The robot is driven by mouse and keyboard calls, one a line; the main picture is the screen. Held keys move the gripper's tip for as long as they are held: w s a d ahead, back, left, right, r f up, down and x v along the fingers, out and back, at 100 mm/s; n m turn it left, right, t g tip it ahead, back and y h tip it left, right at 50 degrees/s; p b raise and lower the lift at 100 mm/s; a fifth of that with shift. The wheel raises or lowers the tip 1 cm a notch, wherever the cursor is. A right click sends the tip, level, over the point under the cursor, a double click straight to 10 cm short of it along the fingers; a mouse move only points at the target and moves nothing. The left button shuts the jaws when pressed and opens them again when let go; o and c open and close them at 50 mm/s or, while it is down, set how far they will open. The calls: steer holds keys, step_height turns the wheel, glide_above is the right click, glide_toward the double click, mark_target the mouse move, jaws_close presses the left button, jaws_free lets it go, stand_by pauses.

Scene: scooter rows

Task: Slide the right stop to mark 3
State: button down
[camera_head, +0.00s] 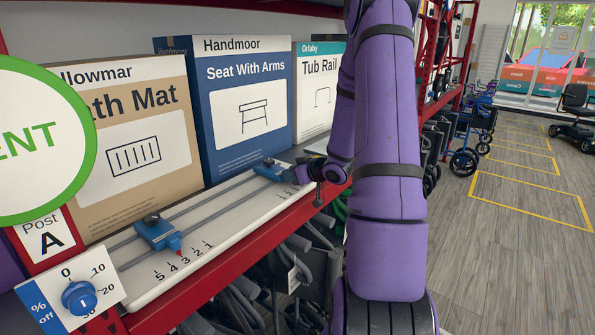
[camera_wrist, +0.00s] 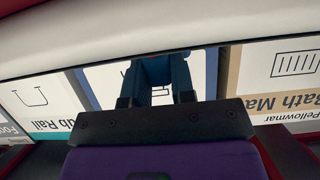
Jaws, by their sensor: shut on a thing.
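The right stop (camera_head: 268,168) is a blue block with a dark knob, sitting across two grey rails at the far end of a white board (camera_head: 150,287). My gripper (camera_head: 291,174) reaches it from the right and is shut on it. In the wrist view, a blue part of the right stop (camera_wrist: 160,72) shows beyond the gripper's dark palm. The left stop (camera_head: 157,233) is a similar blue block with a red pointer, on the same rails near the printed marks 5 to 1 (camera_head: 185,259).
Boxes stand behind the rails: Bath Mat (camera_head: 125,150), Seat With Arms (camera_head: 245,105) and Tub Rail (camera_head: 315,90). A red shelf edge (camera_head: 245,240) runs along the front. A blue dial (camera_head: 79,297) is at lower left. The rails between the stops are clear.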

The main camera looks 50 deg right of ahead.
steer(key=shift+s+a, duration=0.1)
steer(key=shift+a, duration=1.05)
steer(key=c, duration=1)
jaws_free()
steer(key=shift+o, duration=0.2)
steer(key=v, duration=1)
steer(key=shift+s, duration=0.4)
steer(key=shift+r, duration=0.15)
